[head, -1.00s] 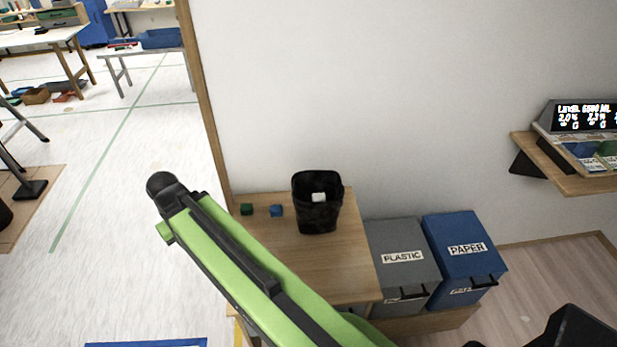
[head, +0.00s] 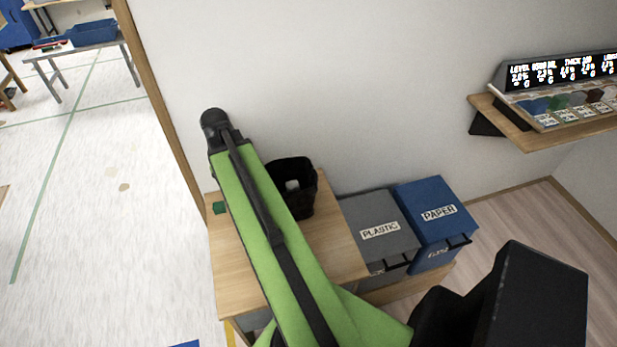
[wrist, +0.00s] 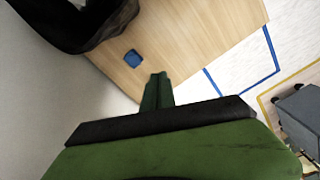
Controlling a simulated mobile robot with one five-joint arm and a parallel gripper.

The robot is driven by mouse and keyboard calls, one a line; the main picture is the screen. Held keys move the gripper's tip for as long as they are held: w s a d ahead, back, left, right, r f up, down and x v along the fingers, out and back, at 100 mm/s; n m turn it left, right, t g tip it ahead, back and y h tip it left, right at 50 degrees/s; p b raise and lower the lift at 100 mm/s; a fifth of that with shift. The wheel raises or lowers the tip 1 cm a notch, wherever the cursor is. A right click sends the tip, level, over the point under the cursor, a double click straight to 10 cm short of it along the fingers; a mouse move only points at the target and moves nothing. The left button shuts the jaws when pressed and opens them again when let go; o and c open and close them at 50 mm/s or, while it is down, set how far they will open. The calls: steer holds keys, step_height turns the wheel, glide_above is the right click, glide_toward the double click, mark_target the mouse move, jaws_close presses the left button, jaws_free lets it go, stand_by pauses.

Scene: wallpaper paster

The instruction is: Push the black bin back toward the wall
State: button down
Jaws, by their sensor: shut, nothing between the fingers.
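The black bin (head: 302,203) stands upright on the small wooden table (head: 240,278), near the white wall. A small white item (head: 292,185) shows inside it. My arm crosses in front of the bin's left side in the head view. In the wrist view the bin (wrist: 88,28) fills the upper left, and its full shape is cut off. My gripper (wrist: 158,77) is shut and empty, pointing toward the tabletop, below and right of the bin and apart from it. I cannot make out my gripper's fingers in the head view.
A blue cube (wrist: 133,58) lies on the tabletop between my gripper and the bin in the wrist view. A green cube (head: 219,207) is at the table's left edge. Grey plastic (head: 378,228) and blue paper (head: 436,213) boxes stand right of the table. A shelf (head: 540,135) juts out at right.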

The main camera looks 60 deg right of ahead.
steer(key=s+d+r+n, duration=0.1)
steer(key=s+d, duration=0.3)
steer(key=d, duration=0.3)
steer(key=s+d+n, duration=0.1)
steer(key=s+d, duration=0.3)
steer(key=d, duration=0.2)
steer(key=n+p, duration=0.1)
steer(key=n, duration=0.1)
glide_above(308, 181)
steer(key=s+a, duration=0.3)
steer(key=f+b, duration=0.9)
steer(key=b, duration=0.1)
steer(key=shift+w+a+f, duration=0.25)
steer(key=shift+w+f, duration=0.05)
steer(key=shift+w, duration=0.05)
